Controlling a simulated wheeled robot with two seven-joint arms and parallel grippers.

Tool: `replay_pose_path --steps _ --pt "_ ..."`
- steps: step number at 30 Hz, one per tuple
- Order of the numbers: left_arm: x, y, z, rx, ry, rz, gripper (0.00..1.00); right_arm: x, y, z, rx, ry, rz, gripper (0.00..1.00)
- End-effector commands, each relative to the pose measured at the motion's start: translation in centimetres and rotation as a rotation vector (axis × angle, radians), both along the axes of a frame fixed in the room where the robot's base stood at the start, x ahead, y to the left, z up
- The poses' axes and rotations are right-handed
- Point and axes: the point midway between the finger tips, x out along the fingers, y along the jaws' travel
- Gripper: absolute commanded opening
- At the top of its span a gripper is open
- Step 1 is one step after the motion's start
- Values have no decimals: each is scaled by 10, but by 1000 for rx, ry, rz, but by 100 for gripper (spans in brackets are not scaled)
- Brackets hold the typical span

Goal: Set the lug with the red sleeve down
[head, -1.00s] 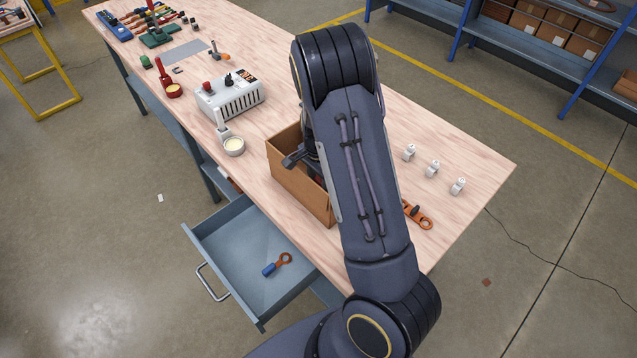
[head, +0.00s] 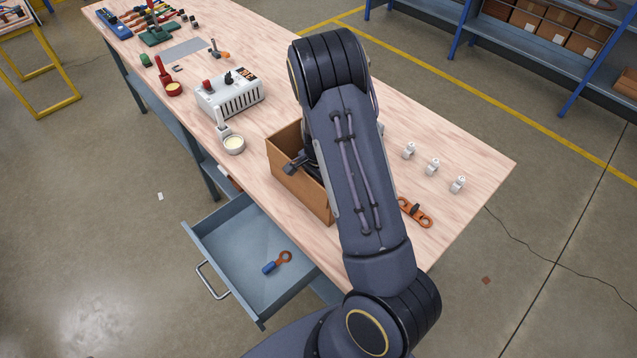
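I see no lug with a red sleeve in the head view. A lug with a blue sleeve (head: 277,262) and a copper-coloured ring lies in the open drawer. My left arm fills the middle of the view and reaches over an open wooden box (head: 300,190) on the bench. Only a dark part of my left gripper (head: 296,166) shows at the box's opening, left of the arm. Its fingertips and anything between them are hidden by the arm and the box wall. My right gripper is not in view.
The grey drawer (head: 225,240) stands open below the bench (head: 455,150). Three small white pieces (head: 432,167) and an orange holed bar (head: 415,212) lie on the right.

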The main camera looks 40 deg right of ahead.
Motion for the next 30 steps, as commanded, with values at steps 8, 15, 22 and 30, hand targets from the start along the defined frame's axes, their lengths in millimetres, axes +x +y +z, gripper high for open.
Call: replay_pose_path --steps 8,15,22,30 --pt "0 0 -2 0 0 0 36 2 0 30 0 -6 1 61" --pt "0 0 -5 0 0 0 36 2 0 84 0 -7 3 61" --pt "0 0 -7 0 0 0 36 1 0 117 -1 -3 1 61" --pt "0 0 -7 0 0 0 36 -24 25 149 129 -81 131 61"
